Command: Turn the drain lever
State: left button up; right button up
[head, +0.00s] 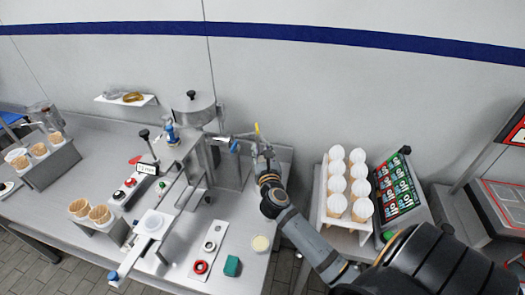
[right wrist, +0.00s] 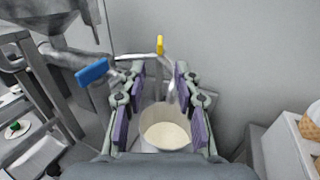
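A metal pipe runs right from the steel machine (head: 193,112). It carries a blue handle (head: 234,146) near the machine and a yellow handle (head: 257,129) further right. I cannot tell which is the drain lever. In the right wrist view the blue handle (right wrist: 92,72) is left of my fingers and the yellow handle (right wrist: 160,45) stands upright beyond the fingertips. My right gripper (head: 262,155) is at the pipe's end; in the right wrist view (right wrist: 160,90) its fingers are apart with nothing clasped. My left gripper is not in view.
A pale-filled round container (right wrist: 165,128) shows between and below the fingers. A rack of white-topped cones (head: 337,205) and a sign board (head: 397,188) stand to the right. The wall (head: 300,90) is close behind the pipe. A green block (head: 232,266) lies on the counter.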

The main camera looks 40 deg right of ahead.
jog(key=shift+s+a, duration=0.1)
jog(key=shift+s, duration=0.15)
